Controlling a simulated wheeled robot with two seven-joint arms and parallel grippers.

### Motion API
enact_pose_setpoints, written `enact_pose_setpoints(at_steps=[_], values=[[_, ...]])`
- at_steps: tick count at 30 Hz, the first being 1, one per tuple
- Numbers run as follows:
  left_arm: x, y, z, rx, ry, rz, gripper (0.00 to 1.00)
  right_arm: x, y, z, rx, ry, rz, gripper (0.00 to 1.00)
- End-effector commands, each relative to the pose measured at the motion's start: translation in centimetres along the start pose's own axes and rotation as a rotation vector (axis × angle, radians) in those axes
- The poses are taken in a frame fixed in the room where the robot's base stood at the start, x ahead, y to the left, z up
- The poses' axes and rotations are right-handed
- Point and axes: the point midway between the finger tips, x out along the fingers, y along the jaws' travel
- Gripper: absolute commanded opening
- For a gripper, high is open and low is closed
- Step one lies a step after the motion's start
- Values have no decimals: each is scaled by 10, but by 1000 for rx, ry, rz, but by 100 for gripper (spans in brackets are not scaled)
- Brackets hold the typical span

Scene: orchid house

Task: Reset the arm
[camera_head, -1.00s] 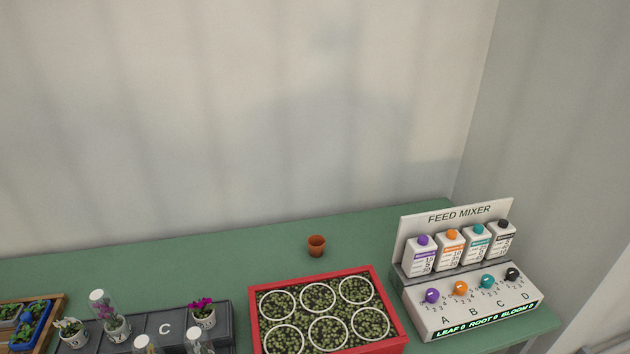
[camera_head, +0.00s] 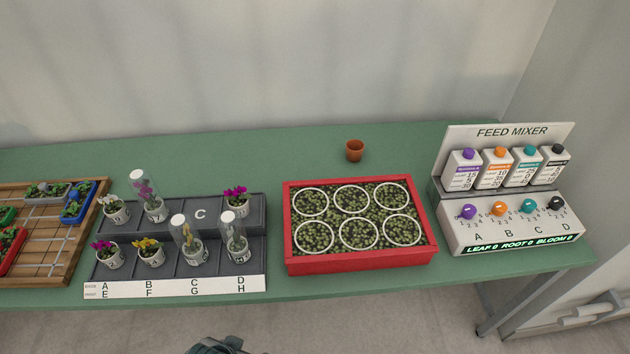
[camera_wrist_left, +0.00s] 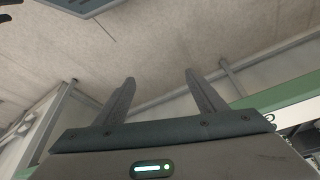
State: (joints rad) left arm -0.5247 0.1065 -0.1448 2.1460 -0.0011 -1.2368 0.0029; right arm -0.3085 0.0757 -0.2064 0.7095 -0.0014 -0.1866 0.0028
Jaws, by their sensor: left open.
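My left gripper (camera_wrist_left: 160,95) shows in the left wrist view with its two dark fingers spread apart and nothing between them. Bare floor and a wall with a rail lie beyond the fingers. In the head view, a dark piece of my own body (camera_head: 216,346) shows at the bottom edge; I cannot tell which part. Neither gripper can be made out in the head view.
A green table (camera_head: 300,150) holds a wooden rack (camera_head: 50,240), a grey pot tray (camera_head: 176,285) with several orchids, a red planter box (camera_head: 360,262), a small terracotta pot (camera_head: 355,151) and the feed mixer (camera_head: 520,237). Floor is free in front.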

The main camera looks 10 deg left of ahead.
Motion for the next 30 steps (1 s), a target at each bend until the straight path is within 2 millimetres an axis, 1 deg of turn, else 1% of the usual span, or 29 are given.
enact_pose_setpoints(at_steps=[1, 2, 3, 5, 6, 8, 9, 11, 12, 14, 15, 17, 18, 21, 24, 27, 30], values=[[33, 2, 9, 1, 3, 3, 64, 16, -2, -5, 0, 19, -2, 66], [49, 4, 13, 1, 9, 4, 64, 21, -3, -9, 0, 31, -3, 66], [72, 6, 19, 2, 18, 7, 64, 29, -4, -16, -1, 49, -4, 66], [108, 9, 28, 4, 34, 11, 64, 40, -6, -25, -1, 77, -6, 66], [131, 11, 35, 5, 45, 14, 64, 47, -8, -32, -1, 96, -8, 66], [164, 15, 46, 7, 62, 18, 64, 57, -10, -42, -1, 125, -10, 66], [185, 18, 54, 8, 72, 21, 64, 63, -11, -49, -1, 144, -11, 66], [216, 22, 68, 10, 88, 26, 64, 72, -13, -59, -1, 172, -14, 66], [236, 24, 76, 11, 100, 29, 64, 78, -14, -66, -1, 190, -15, 66], [265, 28, 91, 13, 115, 33, 64, 87, -16, -76, -1, 219, -18, 66], [283, 30, 102, 15, 125, 36, 64, 93, -18, -82, -1, 238, -19, 66], [309, 34, 117, 17, 143, 40, 64, 101, -20, -92, -1, 267, -21, 66], [326, 36, 128, 19, 153, 43, 64, 106, -21, -99, 0, 285, -23, 66], [358, 41, 152, 23, 178, 50, 64, 115, -24, -113, 0, 327, -27, 66], [381, 45, 172, 26, 198, 55, 64, 121, -27, -125, 0, 360, -29, 66], [393, 47, 184, 27, 213, 59, 64, 123, -28, -133, 1, 381, -31, 66], [397, 48, 189, 29, 222, 61, 64, 123, -29, -136, 1, 391, -32, 66]])
